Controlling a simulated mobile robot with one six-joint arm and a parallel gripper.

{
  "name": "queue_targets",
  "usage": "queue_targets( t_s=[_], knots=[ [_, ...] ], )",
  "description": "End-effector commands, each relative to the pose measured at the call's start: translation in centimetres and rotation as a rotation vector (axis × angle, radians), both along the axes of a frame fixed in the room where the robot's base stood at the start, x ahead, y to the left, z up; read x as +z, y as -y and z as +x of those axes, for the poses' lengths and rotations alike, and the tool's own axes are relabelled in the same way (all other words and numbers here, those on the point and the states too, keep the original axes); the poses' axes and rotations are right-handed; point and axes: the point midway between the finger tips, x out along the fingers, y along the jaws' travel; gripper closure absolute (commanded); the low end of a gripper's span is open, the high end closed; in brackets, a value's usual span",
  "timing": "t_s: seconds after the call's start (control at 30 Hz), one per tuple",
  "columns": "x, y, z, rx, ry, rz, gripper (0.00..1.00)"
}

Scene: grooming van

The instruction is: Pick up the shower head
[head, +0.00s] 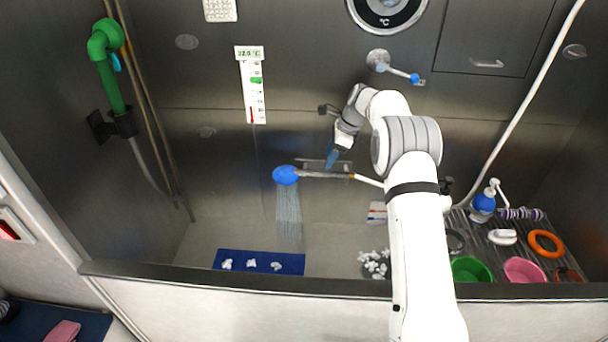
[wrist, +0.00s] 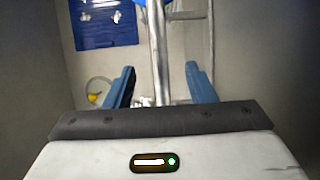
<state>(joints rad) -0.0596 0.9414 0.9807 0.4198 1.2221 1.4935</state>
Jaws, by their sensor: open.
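The shower head has a round blue head (head: 286,175) and a metal handle (head: 325,175). It lies level with its head to the left, and water streams down from it. My gripper (head: 332,158) is open, just above the handle in the head view. In the wrist view the handle (wrist: 158,55) runs lengthwise between the two blue fingers (wrist: 160,72), with a gap on each side. The blue head (wrist: 140,2) is cut off at the top edge. I cannot tell how far the fingertips are from the handle in depth.
A metal bracket (head: 313,163) is behind the handle. Below is a blue mat (head: 235,262) with white foam. A green nozzle (head: 110,85) hangs in a left wall holder. Bowls and a blue bottle (head: 484,203) stand at right. The tub rim (head: 180,277) crosses in front.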

Motion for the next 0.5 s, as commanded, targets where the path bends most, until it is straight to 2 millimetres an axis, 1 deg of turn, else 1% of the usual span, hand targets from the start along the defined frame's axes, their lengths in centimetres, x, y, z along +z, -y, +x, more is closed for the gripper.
queue_targets(
  t_s=[0.33,0.4,0.5],
  knots=[
    [-3.7,-2.3,-0.2,0.003,-0.003,-0.002,0.5],
    [-4.8,-2.7,-0.2,0.003,-0.003,-0.002,0.5],
    [-5.6,-3.0,-0.2,0.004,-0.001,-0.001,0.5]
  ],
)
